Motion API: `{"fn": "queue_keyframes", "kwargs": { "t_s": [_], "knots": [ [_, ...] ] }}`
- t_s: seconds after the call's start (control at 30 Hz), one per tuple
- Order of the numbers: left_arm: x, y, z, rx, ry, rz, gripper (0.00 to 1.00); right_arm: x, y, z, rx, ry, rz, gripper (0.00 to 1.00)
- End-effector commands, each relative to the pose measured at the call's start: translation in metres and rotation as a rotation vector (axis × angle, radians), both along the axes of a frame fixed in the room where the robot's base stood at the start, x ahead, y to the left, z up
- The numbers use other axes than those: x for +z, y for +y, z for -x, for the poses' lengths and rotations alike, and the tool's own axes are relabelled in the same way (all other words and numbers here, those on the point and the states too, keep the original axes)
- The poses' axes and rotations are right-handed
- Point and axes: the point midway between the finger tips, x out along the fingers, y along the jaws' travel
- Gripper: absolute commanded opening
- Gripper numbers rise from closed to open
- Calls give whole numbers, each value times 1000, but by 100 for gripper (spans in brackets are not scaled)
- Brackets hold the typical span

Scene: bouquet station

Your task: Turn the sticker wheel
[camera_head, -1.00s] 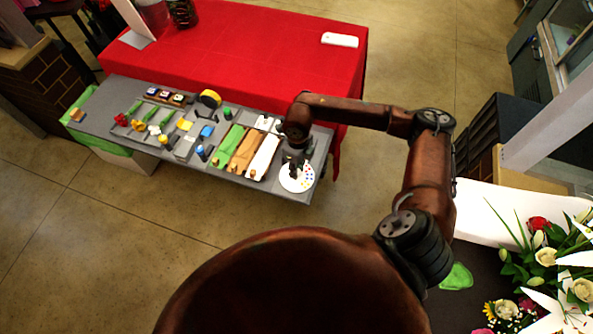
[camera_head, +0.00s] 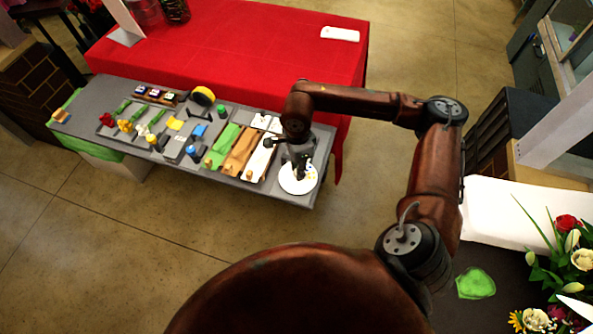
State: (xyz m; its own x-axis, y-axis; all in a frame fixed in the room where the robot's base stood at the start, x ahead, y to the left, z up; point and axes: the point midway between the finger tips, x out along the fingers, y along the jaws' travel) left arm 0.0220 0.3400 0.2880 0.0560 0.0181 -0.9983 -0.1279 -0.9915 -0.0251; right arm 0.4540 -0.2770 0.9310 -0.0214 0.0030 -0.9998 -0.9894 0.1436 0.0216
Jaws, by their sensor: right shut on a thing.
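The sticker wheel (camera_head: 291,185) is a white disc with small coloured dots. It lies at the right end of the grey station board (camera_head: 212,195). My right gripper (camera_head: 298,174) reaches down onto it from above and is shut on a part of it. The gripper and forearm hide the wheel's middle and far side, so the exact grip is hidden. My left gripper is not in view.
Left of the wheel lie green, brown and white wrap rolls (camera_head: 240,150). Further left are flowers (camera_head: 124,125), a yellow-black tape roll (camera_head: 203,96) and small blocks. A red-covered table (camera_head: 240,50) stands behind. A bouquet (camera_head: 570,250) is at the lower right.

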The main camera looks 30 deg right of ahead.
Motion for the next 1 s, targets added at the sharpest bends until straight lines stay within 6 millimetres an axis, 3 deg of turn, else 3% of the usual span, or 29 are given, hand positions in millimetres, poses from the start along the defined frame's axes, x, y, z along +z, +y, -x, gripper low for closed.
{"fn": "queue_keyframes", "kwargs": {
  "t_s": [0.1,0.5,1.0],
  "knots": [
    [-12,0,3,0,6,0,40,-3,0,-1,99,-1,0,0],
    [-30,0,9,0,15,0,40,-1,0,-1,326,-1,0,0],
    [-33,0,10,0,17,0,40,1,0,-1,381,-3,0,0]
  ]
}}
